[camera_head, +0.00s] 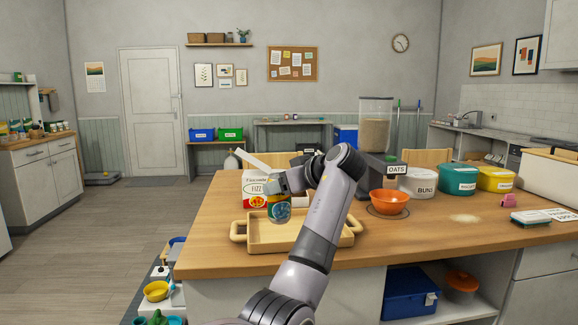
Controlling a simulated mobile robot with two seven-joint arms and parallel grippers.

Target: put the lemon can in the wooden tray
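A small can (279,212) with a dark blue-green label and a yellowish band near its top is at the left end of my arm, over the wooden tray; its label is too small to read. My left gripper (280,195) is at the can's top and appears shut on it. The can looks roughly upright, and I cannot tell for sure how far it is above the tray floor. The wooden tray (262,247) lies on the counter with a handle at each end; my forearm hides its right part. My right gripper is not in view.
A white and red FIZZ carton (254,189) stands behind the can. An orange bowl (390,203) and a grain dispenser (376,125) are right of my arm. Labelled tubs, including a green one (457,179), stand further right. The wooden counter (420,245) has free room at the front right.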

